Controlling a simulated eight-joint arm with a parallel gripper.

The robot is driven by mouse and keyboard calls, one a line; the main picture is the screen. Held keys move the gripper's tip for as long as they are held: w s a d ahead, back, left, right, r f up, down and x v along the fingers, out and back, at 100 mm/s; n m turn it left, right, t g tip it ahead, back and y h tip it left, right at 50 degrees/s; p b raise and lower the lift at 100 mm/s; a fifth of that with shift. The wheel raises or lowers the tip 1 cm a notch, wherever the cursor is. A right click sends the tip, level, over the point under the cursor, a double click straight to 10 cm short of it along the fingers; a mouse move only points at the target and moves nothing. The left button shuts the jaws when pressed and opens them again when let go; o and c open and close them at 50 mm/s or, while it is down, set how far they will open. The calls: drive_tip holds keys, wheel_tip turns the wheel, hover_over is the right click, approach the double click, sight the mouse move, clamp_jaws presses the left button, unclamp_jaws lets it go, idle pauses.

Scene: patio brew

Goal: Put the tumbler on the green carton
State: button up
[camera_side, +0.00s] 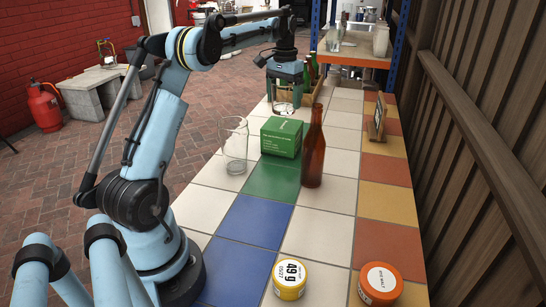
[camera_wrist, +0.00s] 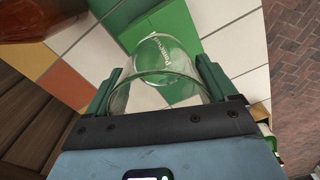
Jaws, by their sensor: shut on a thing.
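The green carton (camera_side: 281,138) stands on the tiled table in the side view. It also shows in the wrist view (camera_wrist: 186,30), partly behind clear glass. My gripper (camera_side: 284,90) points down at the carton's far side. It is shut on a clear glass tumbler (camera_side: 284,108), whose lower part shows just above the carton's top edge in the picture. I cannot tell whether the tumbler touches anything below. In the wrist view, the tumbler (camera_wrist: 160,88) sits between the two fingers of my gripper (camera_wrist: 160,75).
A taller empty glass (camera_side: 234,146) stands left of the carton. A brown bottle (camera_side: 314,150) stands close on its right. A wooden crate (camera_side: 311,100) with green bottles is behind. Yellow (camera_side: 290,279) and orange-lidded (camera_side: 381,283) jars stand in front. The middle tiles are clear.

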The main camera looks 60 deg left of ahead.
sight(283, 109)
drive_tip(key=shift+a+f, duration=0.35)
drive_tip(key=shift+f, duration=1.85)
drive_tip(key=shift+f, duration=0.1)
drive_tip(key=o, duration=1)
drive_tip(key=shift+f, duration=0.1)
drive_tip(key=shift+o, duration=0.2)
